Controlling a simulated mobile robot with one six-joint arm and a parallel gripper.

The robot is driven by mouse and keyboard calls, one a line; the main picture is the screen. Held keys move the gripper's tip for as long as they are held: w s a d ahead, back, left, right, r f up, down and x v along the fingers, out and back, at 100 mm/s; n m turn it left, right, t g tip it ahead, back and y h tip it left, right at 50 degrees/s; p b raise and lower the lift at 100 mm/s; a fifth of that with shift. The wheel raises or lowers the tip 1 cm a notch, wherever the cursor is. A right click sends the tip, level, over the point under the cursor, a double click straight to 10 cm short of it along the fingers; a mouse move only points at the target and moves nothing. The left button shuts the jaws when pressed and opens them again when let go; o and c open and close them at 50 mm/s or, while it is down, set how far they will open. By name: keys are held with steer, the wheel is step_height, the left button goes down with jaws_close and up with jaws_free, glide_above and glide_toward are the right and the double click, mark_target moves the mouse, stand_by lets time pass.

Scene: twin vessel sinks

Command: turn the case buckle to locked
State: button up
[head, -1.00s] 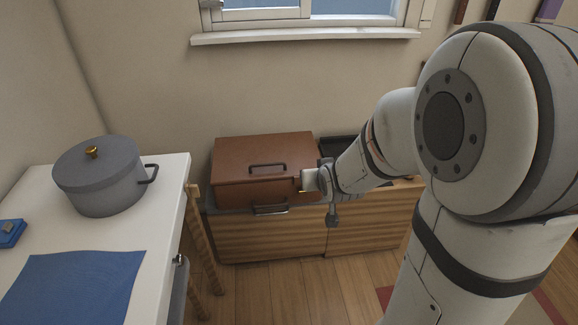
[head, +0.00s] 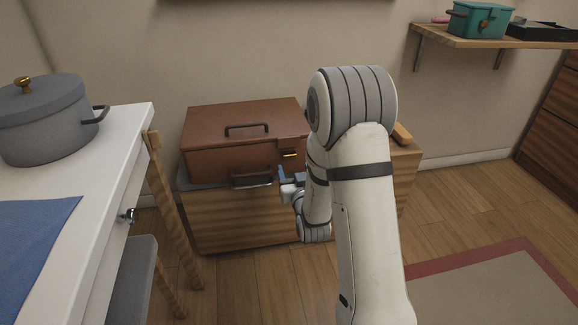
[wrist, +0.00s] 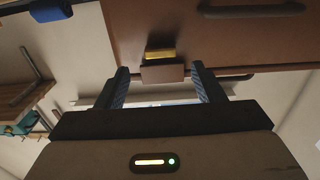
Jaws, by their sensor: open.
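The brown case (head: 205,155) sits closed on a low wooden cabinet, with a dark handle on its lid and another on its front. Its small brass buckle (head: 290,155) is on the front face near the right end. In the wrist view the buckle (wrist: 160,55) shows as a yellow plate with a brownish block (wrist: 162,74) beside it. My gripper (head: 287,177) is in front of the case, just below the buckle in the picture. In the wrist view my gripper (wrist: 160,67) is open and empty, its fingers on either side of the buckle, apparently not touching it.
The wooden cabinet (head: 235,225) supports the case. A white table (head: 110,150) with a grey pot (head: 45,125) and blue cloth (head: 30,240) stands at left. A wall shelf (head: 490,40) holds a teal box (head: 480,22). The floor at right is open, with a rug (head: 490,285).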

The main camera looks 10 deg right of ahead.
mark_target(290, 157)
steer(key=w+b, duration=0.1)
steer(key=w, duration=0.4)
steer(key=shift+w, duration=0.1)
